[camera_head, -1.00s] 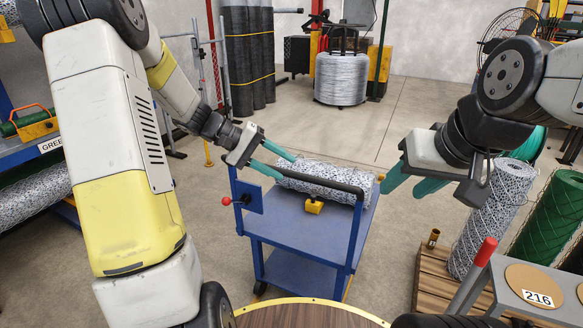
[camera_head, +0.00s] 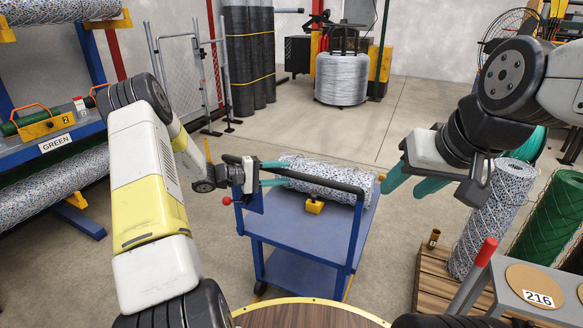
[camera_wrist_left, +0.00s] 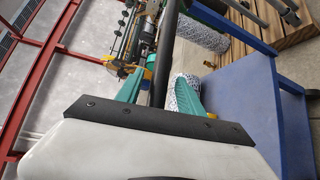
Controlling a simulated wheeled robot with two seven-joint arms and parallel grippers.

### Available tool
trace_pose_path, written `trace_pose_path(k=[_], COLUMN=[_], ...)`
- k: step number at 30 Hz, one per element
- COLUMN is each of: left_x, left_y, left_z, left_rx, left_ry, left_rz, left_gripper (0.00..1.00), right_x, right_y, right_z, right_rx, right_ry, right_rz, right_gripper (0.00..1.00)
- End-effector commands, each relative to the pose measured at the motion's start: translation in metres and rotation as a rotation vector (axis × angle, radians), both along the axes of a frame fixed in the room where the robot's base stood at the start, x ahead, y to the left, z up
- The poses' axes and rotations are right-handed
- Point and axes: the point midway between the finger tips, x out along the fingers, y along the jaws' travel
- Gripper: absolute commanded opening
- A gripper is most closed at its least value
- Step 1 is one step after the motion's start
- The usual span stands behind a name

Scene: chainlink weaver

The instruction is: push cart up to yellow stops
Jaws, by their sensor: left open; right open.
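The blue cart (camera_head: 290,232) stands on the floor in front of me, with a black push handle (camera_head: 330,182) along its near side. A speckled mesh roll (camera_head: 318,175) and a small yellow block (camera_head: 314,206) are on its top deck. My left gripper (camera_head: 274,174) is open at the left end of the handle. In the left wrist view the black bar (camera_wrist_left: 163,60) runs between its teal fingers (camera_wrist_left: 160,95). My right gripper (camera_head: 392,180) is open and empty just right of the handle's right end. I cannot make out yellow stops on the floor.
A wire coil (camera_head: 341,78) on a stand is at the back, with open floor (camera_head: 300,125) before it. A blue rack (camera_head: 45,145) stands left. Mesh rolls (camera_head: 495,205) on a pallet (camera_head: 440,262) stand right of the cart.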

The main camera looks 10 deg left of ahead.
Motion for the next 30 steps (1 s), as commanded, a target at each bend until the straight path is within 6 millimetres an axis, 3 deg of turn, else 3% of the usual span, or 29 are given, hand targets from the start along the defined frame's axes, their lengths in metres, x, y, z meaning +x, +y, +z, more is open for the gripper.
trace_pose_path(k=[4,13,20,30], left_x=[0.0054,0.0069,0.0068,0.0065], left_y=[-0.0123,-0.0145,-0.0145,-0.0145], left_z=[-0.0017,-0.0020,-0.0020,-0.0020], left_rx=[0.000,0.001,0.001,0.001], left_ry=[0.000,0.000,0.001,0.001], left_rz=[-0.002,0.000,-0.001,-0.001], left_gripper=[0.45,0.45,0.02,0.00], right_x=[0.0000,0.0000,0.0000,0.0000], right_y=[0.0000,0.0000,0.0000,0.0000], right_z=[0.0000,0.0000,0.0000,0.0000], right_rx=[0.000,0.000,0.000,0.000], right_ry=[0.000,0.000,0.000,0.000], right_rz=[0.000,0.000,0.000,0.000], right_gripper=[0.46,0.46,0.46,0.46])
